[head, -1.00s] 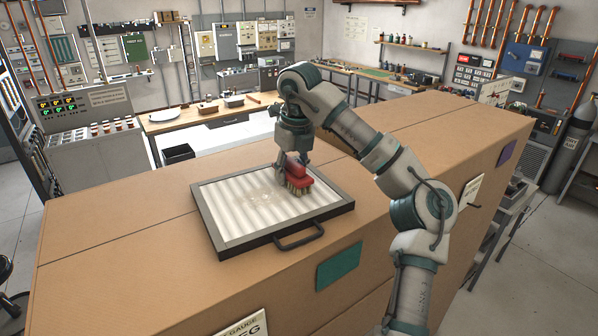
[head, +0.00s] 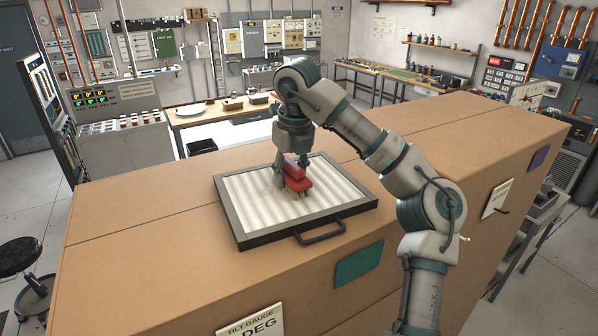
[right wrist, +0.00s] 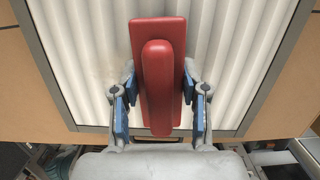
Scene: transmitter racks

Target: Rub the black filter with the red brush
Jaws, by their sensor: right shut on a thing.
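The black-framed filter (head: 349,213) lies flat on the brown cabinet top, its pale pleated face up and its black handle toward the front. The red brush (head: 297,178) is over the middle of the pleats with its bristles down, seemingly touching them. My right gripper (head: 289,172) is shut on the brush's raised grip. In the right wrist view the red brush (right wrist: 159,85) sits between the blue finger pads of the right gripper (right wrist: 160,105), above the white pleats of the filter (right wrist: 240,60). The bristles are hidden there. My left gripper is not in view.
The cabinet top (head: 130,225) is bare around the filter. A wooden bench (head: 225,115) with small items stands behind, with a black bin (head: 202,146) beside it. A round stool (head: 20,257) stands at the left.

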